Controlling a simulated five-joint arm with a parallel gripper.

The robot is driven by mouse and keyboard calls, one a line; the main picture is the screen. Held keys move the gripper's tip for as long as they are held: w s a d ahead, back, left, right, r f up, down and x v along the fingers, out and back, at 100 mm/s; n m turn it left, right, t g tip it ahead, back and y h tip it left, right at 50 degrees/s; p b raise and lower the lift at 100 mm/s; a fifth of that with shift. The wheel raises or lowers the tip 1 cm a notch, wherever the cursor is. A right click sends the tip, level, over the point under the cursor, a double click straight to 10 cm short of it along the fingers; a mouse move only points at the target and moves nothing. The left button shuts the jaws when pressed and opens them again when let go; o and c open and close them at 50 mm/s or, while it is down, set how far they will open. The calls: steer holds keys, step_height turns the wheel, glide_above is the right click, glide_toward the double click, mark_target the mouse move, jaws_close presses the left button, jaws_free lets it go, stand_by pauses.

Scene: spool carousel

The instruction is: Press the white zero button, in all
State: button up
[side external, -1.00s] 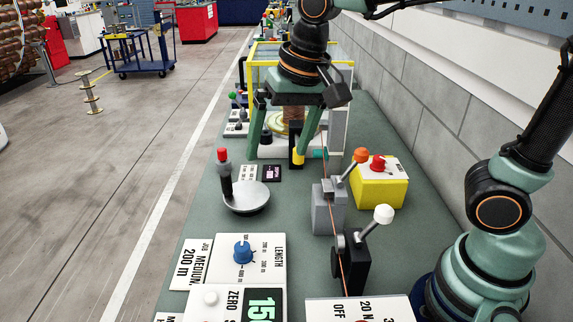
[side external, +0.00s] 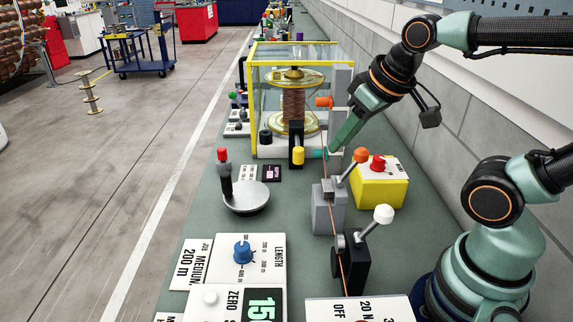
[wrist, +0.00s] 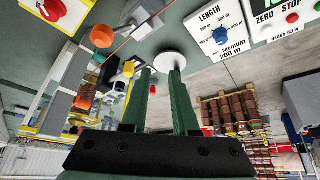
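The white zero button (side external: 210,298) sits on the white panel marked ZERO (side external: 232,306) at the bottom of the side view, beside a display with green digits (side external: 264,305) that starts with 15. The panel's ZERO and STOP lettering also shows at the top right of the wrist view (wrist: 282,20); I cannot make out the white button there. My gripper (side external: 336,148) is far from the button, near the right front of the yellow-framed spool case. In the wrist view my gripper (wrist: 161,72) has its two green fingers apart with nothing between them.
The LENGTH panel with a blue knob (side external: 243,251) lies behind the zero panel. A red-topped lever with a round dish (side external: 246,197), a grey block (side external: 328,210), a white-knobbed lever (side external: 382,214) and a yellow box (side external: 379,190) stand on the green bench. A wall is at right.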

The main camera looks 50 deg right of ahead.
jaws_close()
stand_by(1.4)
